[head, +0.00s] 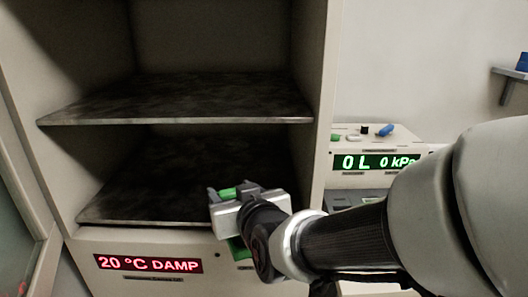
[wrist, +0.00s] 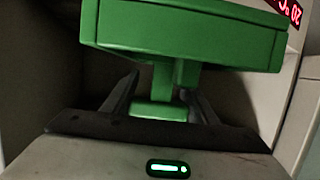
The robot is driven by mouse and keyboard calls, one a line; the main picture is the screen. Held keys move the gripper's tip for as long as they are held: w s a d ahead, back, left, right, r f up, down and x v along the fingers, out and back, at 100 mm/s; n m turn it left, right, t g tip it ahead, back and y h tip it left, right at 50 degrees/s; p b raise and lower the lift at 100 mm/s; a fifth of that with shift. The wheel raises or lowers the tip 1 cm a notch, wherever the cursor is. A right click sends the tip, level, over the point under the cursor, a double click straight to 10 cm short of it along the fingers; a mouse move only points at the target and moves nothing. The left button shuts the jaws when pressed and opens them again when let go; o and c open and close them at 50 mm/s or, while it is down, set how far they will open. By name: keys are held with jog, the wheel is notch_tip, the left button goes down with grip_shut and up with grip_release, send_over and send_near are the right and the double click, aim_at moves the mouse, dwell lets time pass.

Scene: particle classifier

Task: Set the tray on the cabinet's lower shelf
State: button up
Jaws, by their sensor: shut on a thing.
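The green tray (wrist: 190,35) fills the upper part of the wrist view, with a handle (wrist: 160,110) projecting towards me. My gripper (wrist: 160,90) has a finger on each side of this handle and is shut on it. In the head view my gripper (head: 225,195) is at the front edge of the cabinet's lower shelf (head: 140,190). Only small green parts show around it there; most of the tray is hidden. I cannot tell whether the tray touches the shelf. The lower shelf's visible surface is dark and bare.
The upper shelf (head: 190,98) is bare and lies above my gripper. The cabinet's right side wall (head: 322,120) stands close to my arm. A red display (head: 148,264) reads "20 °C DAMP" below the lower shelf. A device with a green display (head: 376,163) stands to the right.

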jog(key=shift+w+a+r+p, duration=0.25)
jog(key=shift+w+r+p, duration=0.1)
jog(key=shift+w+p, duration=0.25)
jog(key=w+a+p, duration=0.1)
jog(key=w+p, duration=0.1)
jog(key=p, duration=0.2)
jog(key=w+a, duration=0.2)
jog(key=w, duration=0.2)
jog(key=w+a, duration=0.2)
jog(key=w, duration=0.3)
jog(key=w+a+b, duration=0.1)
jog(key=w+a, duration=0.1)
jog(key=w, duration=0.2)
jog(key=shift+w+a+f, duration=0.25)
jog(key=shift+w+a, duration=0.05)
jog(key=shift+a, duration=0.05)
jog(key=shift+f+b, duration=0.3)
jog(key=shift+f, duration=1.45)
jog(key=shift+f, duration=0.2)
jog(key=o, duration=1.4)
jog(key=shift+s+d, duration=0.1)
jog(key=shift+c, duration=0.2)
